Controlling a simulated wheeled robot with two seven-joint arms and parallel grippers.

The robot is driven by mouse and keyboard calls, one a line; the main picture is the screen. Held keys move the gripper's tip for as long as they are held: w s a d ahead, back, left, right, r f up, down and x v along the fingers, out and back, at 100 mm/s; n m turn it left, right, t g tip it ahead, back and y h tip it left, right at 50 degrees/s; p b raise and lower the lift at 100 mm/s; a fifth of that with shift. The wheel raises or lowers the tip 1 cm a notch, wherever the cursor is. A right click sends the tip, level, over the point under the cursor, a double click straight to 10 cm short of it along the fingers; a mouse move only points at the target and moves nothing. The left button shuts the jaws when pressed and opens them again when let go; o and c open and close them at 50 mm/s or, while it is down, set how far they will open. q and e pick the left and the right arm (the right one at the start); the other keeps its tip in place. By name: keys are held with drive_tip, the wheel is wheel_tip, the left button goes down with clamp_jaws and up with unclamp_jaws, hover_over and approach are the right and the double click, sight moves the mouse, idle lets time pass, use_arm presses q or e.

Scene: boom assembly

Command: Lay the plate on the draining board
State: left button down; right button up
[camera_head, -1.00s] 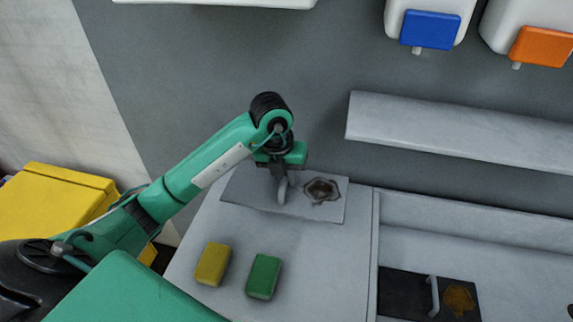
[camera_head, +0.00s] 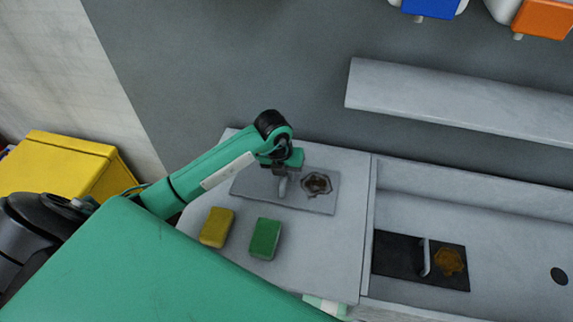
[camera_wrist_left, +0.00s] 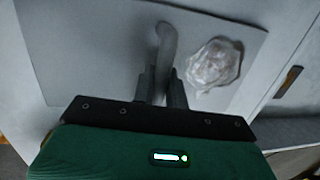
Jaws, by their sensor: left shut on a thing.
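The grey rectangular plate (camera_head: 318,205) has an upright handle and a dark brown, ring-like stain. My left gripper (camera_head: 281,178) is shut on the plate's handle from above. The left wrist view shows the plate (camera_wrist_left: 85,55), with the curved handle between the fingers of the left gripper (camera_wrist_left: 161,80) and the stain to the right. The plate looks level over the back part of the pale draining board (camera_head: 325,250), left of the sink. I cannot tell whether it touches the board. My right gripper is not in view.
A yellow sponge (camera_head: 217,227) and a green sponge (camera_head: 265,239) lie on the board in front of the plate. A black plate with a handle and orange-brown stain (camera_head: 395,257) lies in the sink (camera_head: 510,240). A shelf (camera_head: 450,100) juts from the wall.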

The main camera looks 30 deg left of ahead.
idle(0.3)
use_arm(q)
drive_tip(key=c, duration=1.4)
unclamp_jaws()
drive_tip(key=shift+r, duration=0.1)
drive_tip(key=shift+r+b, duration=0.3)
drive_tip(key=shift+r, duration=0.1)
wheel_tip(320, 180, up, 11)
drive_tip(key=s+a+b, duration=0.1)
drive_tip(key=b, duration=0.1)
drive_tip(key=shift+s+a+b, duration=0.15)
drive_tip(key=shift+s+b, duration=0.15)
drive_tip(key=shift+b, duration=0.1)
drive_tip(key=shift+f, duration=0.15)
